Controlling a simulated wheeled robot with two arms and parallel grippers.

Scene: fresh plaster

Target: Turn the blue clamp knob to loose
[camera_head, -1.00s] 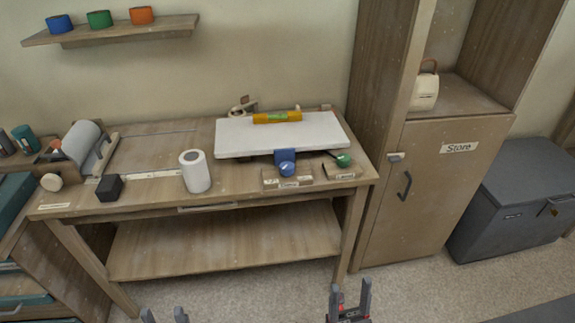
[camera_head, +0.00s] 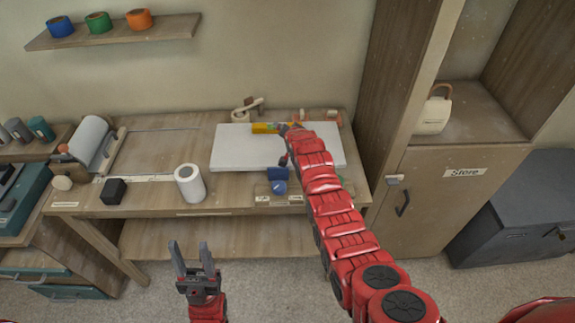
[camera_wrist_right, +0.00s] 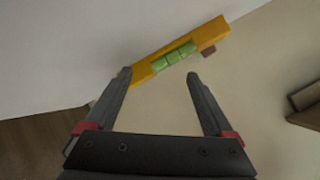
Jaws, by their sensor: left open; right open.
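The blue clamp knob (camera_head: 280,187) is at the front edge of the white board (camera_head: 235,150) on the bench, by a small labelled plate. My right arm reaches over the board, just right of the knob. My right gripper (camera_wrist_right: 159,75) is open and empty, with the yellow level (camera_wrist_right: 180,53) beyond its fingertips. The knob is not in the right wrist view. My left gripper (camera_head: 190,250) is open and empty, low in front of the bench.
A white roll (camera_head: 190,183) and a black block (camera_head: 113,191) stand on the bench left of the board. The yellow level (camera_head: 264,128) lies at the board's back. A tall wooden cabinet (camera_head: 455,205) stands close on the right.

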